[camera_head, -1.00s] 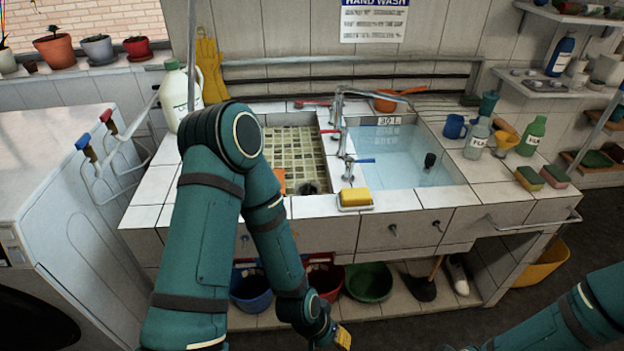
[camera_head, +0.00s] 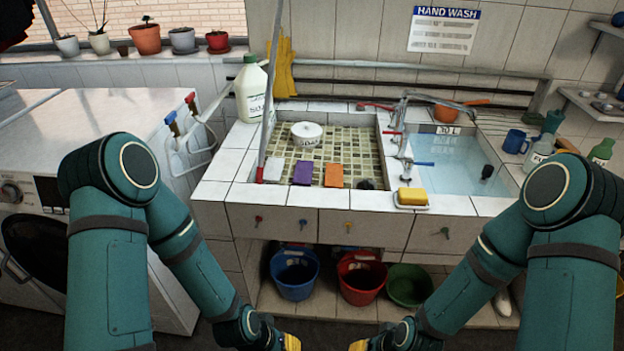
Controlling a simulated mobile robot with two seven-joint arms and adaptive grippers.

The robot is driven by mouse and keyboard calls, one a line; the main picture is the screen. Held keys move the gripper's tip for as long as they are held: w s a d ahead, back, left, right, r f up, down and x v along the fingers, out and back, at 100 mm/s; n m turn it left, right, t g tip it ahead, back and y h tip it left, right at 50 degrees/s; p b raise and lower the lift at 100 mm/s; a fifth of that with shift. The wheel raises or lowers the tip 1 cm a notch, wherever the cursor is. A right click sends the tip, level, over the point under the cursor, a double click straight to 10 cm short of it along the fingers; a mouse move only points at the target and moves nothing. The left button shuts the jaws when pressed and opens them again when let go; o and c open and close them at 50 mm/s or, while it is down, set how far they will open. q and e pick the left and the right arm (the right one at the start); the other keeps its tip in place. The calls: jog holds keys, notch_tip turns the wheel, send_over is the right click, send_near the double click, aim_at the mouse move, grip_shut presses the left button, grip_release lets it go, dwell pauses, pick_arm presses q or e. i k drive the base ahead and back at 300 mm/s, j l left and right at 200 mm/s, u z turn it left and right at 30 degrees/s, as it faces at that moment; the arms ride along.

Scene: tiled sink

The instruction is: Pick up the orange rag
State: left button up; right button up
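The orange rag (camera_head: 333,175) lies in the left, tiled basin (camera_head: 350,139) of the sink, near its front edge. It is a small flat rectangle, right of a purple rag (camera_head: 303,173) and left of a dark round object (camera_head: 366,184). My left gripper (camera_head: 291,342) and my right gripper (camera_head: 358,345) are low at the bottom edge of the picture, in front of and below the sink, well apart from the rag. Only their yellow parts show and the picture edge cuts them off, so I cannot see whether they are open.
A white-grey rag (camera_head: 267,171) lies left of the purple one. A yellow sponge (camera_head: 412,195) rests on the front rim. The faucet (camera_head: 401,130) rises between the basins. Blue (camera_head: 295,275), red (camera_head: 361,278) and green buckets (camera_head: 408,285) stand below.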

aim_at(334, 174)
jog(key=z, duration=1.2)
jog(key=i+j+z, duration=0.15)
jog(key=i+j, duration=0.45)
jog(key=j, duration=0.15)
